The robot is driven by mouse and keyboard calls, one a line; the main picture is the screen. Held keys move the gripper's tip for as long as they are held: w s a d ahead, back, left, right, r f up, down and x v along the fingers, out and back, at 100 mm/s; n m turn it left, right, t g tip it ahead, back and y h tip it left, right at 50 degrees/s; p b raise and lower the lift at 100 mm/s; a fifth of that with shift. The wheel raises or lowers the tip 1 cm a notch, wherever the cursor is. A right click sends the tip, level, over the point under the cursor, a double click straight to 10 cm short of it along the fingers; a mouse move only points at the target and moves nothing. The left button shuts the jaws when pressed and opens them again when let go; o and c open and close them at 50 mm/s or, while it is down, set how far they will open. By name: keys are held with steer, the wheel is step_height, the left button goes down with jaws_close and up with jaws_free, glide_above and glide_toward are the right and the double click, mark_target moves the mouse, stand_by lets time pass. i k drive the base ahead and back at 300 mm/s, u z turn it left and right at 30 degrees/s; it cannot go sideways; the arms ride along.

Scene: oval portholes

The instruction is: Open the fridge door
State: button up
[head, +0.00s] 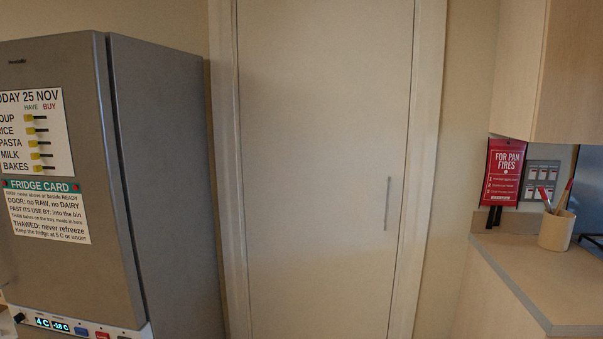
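The fridge (165,180) is a tall grey unit at the left of the head view, seen at an angle. Its front door (75,75) appears shut against the body. The door bears a list headed with 25 NOV (33,135) and a fridge card (47,212). A display panel (75,325) along the bottom of the view reads 4 C and -18 C. The fridge's left edge and lower part are cut off by the frame. I see no clear door handle. My gripper is not in view.
A tall pale door (320,170) with a vertical handle (387,203) is closed in the middle. At right are a counter (525,265), a utensil cup (555,230), a red pan-fire sign (502,172) and a wall cabinet (560,75).

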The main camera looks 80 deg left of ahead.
mark_target(66, 247)
steer(key=u, duration=4.05)
steer(key=k, duration=0.45)
steer(key=u, duration=1.4)
steer(key=i, duration=0.75)
steer(key=u, duration=0.45)
steer(key=i, duration=0.9)
steer(key=z, duration=0.4)
